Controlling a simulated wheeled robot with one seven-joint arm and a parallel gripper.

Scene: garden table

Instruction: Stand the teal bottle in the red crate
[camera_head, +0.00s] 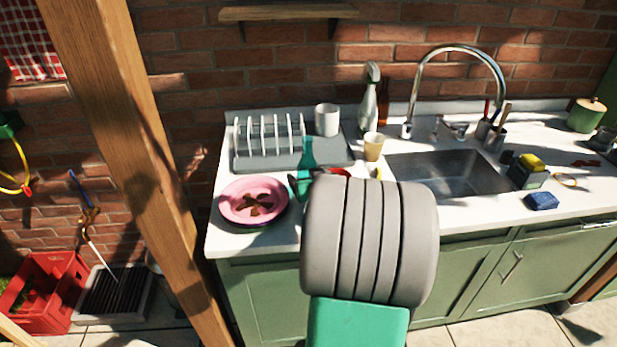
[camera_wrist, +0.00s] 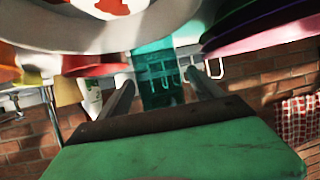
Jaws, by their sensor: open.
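In the wrist view the teal bottle (camera_wrist: 158,62) shows between the two fingers of my gripper (camera_wrist: 161,80). The fingers are apart, one on each side of it; I cannot tell whether either touches it. In the head view my arm hides most of the gripper. The red crate (camera_head: 58,268) stands on the ground at the far left, with something dark green inside.
A pink plate (camera_head: 237,209) with brown pieces lies left of the gripper. A dish rack (camera_head: 270,138), white mug (camera_head: 327,120), tan cup (camera_head: 373,150) and spray bottle (camera_head: 368,105) stand behind. A wooden post (camera_head: 135,150) rises between counter and crate. A dark tray (camera_head: 112,295) lies beside the crate.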

